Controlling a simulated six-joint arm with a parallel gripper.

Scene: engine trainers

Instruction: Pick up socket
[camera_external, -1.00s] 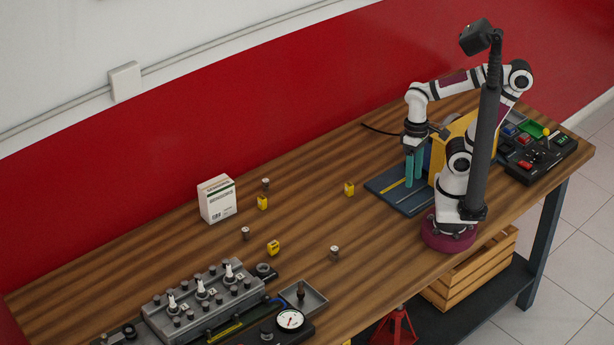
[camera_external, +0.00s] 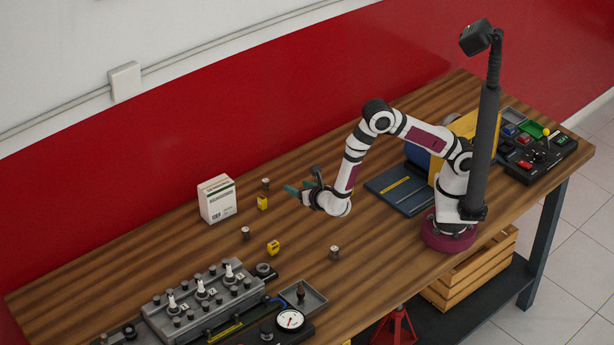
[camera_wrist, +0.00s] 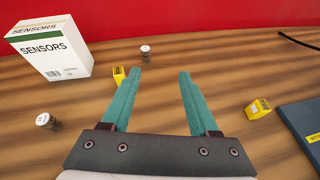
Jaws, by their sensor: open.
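Several small metal cylinders that look like sockets stand upright on the wooden bench. One stands by the white box (camera_external: 265,184) and shows beyond my fingertips in the wrist view (camera_wrist: 145,52). Another stands nearer (camera_external: 245,233) and shows at left in the wrist view (camera_wrist: 46,120). A third stands further right (camera_external: 335,252), outside the wrist view. My gripper (camera_external: 298,187) is open and tilted toward the back left, above the bench. Its teal fingers (camera_wrist: 160,75) are apart with nothing between them.
A white SENSORS box (camera_external: 217,200) stands at back left. Yellow blocks (camera_external: 262,202) (camera_external: 273,247) lie near the cylinders; another yellow block (camera_wrist: 258,108) is right of my fingers. An engine head (camera_external: 203,300) fills the front left.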

